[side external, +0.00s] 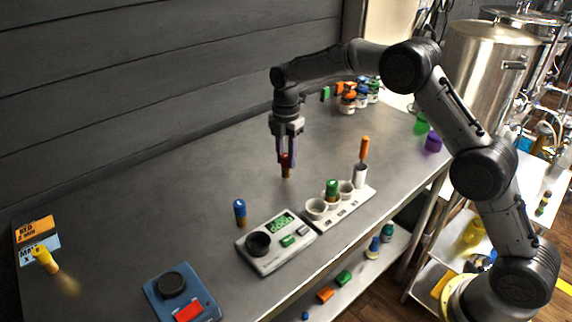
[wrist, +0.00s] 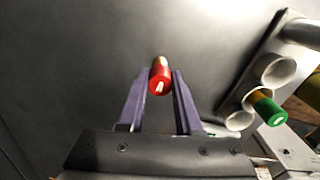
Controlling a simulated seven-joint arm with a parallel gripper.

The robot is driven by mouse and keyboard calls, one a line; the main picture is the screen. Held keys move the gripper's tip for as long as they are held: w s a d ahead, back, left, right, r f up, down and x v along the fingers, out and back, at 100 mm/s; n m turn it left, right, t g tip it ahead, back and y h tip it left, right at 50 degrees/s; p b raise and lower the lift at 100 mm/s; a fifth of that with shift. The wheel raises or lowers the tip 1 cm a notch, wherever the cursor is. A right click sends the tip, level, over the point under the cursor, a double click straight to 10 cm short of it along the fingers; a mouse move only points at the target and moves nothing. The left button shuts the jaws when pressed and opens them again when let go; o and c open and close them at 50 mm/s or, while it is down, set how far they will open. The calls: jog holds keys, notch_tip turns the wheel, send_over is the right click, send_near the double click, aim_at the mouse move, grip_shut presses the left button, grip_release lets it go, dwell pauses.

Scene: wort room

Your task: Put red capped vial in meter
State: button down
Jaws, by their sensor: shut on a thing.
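The red capped vial (side external: 286,172), with a red cap and amber body, hangs upright from my gripper (side external: 287,156). The fingers are shut on its cap, and the vial looks to be just above or at the bench top; I cannot tell which. In the wrist view the red cap (wrist: 160,83) sits between the fingertips of my gripper (wrist: 159,74). The meter (side external: 270,262) is a pale grey box with a green display and a dark round well (side external: 258,243); it lies in front of my gripper. The well looks empty. The wrist view shows only a corner of the meter (wrist: 285,145).
A white rack (side external: 345,207) beside the meter holds a green capped vial (side external: 332,188) and an orange-handled tool (side external: 364,148). A blue capped vial (side external: 239,211) stands left of the meter. A blue device (side external: 182,296) with a red button and yellow torch (side external: 45,259) lie further left.

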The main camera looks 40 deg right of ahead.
jog(key=shift+r, duration=0.1)
jog(key=shift+r, duration=0.55)
jog(key=s+r+m, duration=0.1)
jog(key=s+r, duration=1)
jog(key=s, duration=0.4)
jog(key=s+a+r, duration=0.4)
jog(key=s+a, duration=0.9)
jog(key=a, duration=0.1)
jog(key=n, duration=0.1)
send_over(258, 247)
jog(key=shift+f, duration=6.35)
